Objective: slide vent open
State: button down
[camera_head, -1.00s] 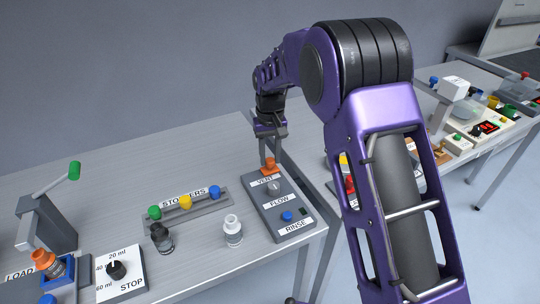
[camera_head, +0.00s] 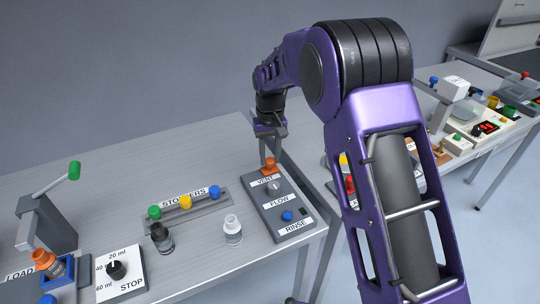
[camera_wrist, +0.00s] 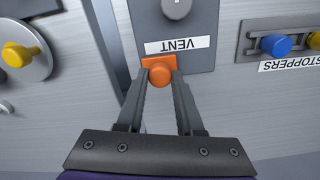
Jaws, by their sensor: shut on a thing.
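The vent slide is an orange knob on an orange plate (camera_wrist: 160,74), at the end of the grey control panel (camera_wrist: 197,54) beside the label VENT. The orange knob also shows in the head view (camera_head: 269,163) at the panel's far end. My gripper (camera_wrist: 160,82) is shut on the orange knob, one finger on each side of it. In the head view my gripper (camera_head: 268,158) reaches down to the knob from above. The track under the orange plate is mostly hidden, so I cannot tell how far the vent stands open.
The panel also carries a grey FLOW knob (camera_head: 274,187) and a blue RINSE button (camera_head: 287,216). A stopper rack (camera_head: 186,207) with green, yellow and blue stoppers stands to the left. A dark bottle (camera_head: 162,238) and a white bottle (camera_head: 233,231) stand in front of it.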

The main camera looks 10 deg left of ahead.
aim_at(253, 177)
dwell(0.3)
jog(key=shift+s+a, duration=0.8)
jog(key=shift+a, duration=0.35)
jog(key=shift+s+a, duration=0.8)
jog(key=shift+a, duration=0.3)
jog(key=c, duration=0.5)
grip_release()
jog(key=shift+s, duration=0.1)
jog(key=shift+c, duration=0.2)
notch_tip(253, 177, up, 18)
jog(key=p, duration=0.2)
jog(key=shift+f, duration=0.25)
